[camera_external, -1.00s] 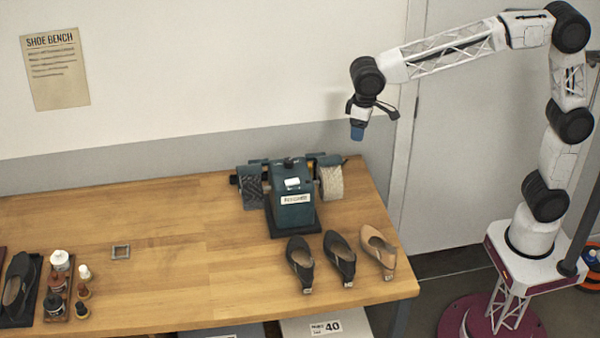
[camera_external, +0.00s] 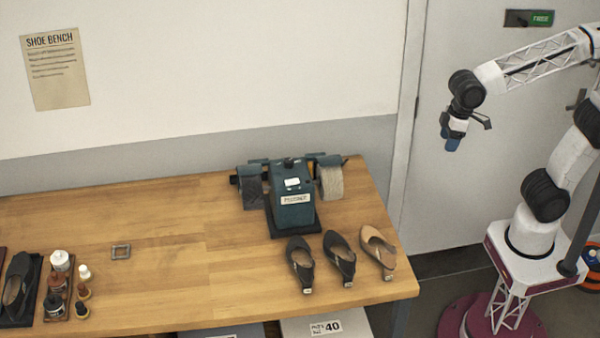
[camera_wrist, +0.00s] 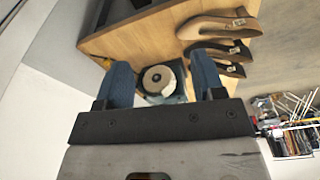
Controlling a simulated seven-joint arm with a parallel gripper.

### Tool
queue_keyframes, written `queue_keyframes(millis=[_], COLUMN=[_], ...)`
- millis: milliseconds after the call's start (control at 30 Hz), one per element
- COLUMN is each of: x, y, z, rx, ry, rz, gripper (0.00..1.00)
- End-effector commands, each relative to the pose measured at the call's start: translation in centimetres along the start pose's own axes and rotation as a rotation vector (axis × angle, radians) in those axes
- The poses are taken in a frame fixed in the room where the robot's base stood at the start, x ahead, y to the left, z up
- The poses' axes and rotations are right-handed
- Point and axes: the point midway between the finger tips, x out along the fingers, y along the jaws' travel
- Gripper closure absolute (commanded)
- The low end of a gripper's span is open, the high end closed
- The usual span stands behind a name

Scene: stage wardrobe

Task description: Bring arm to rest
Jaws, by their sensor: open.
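My gripper (camera_external: 452,145) hangs in the air to the right of the bench, in front of the grey door. In the wrist view my gripper (camera_wrist: 160,82) shows two blue fingers spread apart with nothing held between them. The arm is bent and reaches out from its base at the right. The wooden bench (camera_external: 180,215) lies lower left of the gripper, well apart from it.
A green grinding machine (camera_external: 291,205) stands near the bench's right end, with two black shoes (camera_external: 300,262) (camera_external: 340,258) and a tan shoe (camera_external: 378,250) before it. The air around the gripper is clear.

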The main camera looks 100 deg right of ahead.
Motion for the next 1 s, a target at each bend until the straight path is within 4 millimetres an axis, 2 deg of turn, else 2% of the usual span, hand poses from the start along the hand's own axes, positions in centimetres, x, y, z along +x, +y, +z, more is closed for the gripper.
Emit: queue_keyframes(millis=[33,300,500,700,1000], x=[0.1,1.9,3.3,4.2,4.3], y=[0.0,0.3,0.5,0.7,0.7], z=[1.5,9.0,13.3,15.4,15.6], rx=[-0.013,-0.092,-0.139,-0.162,-0.165], ry=[0.007,0.035,0.052,0.060,0.061], rz=[-0.002,-0.012,-0.018,-0.020,-0.021], gripper=[0.38,0.38,0.38,0.38,0.38])
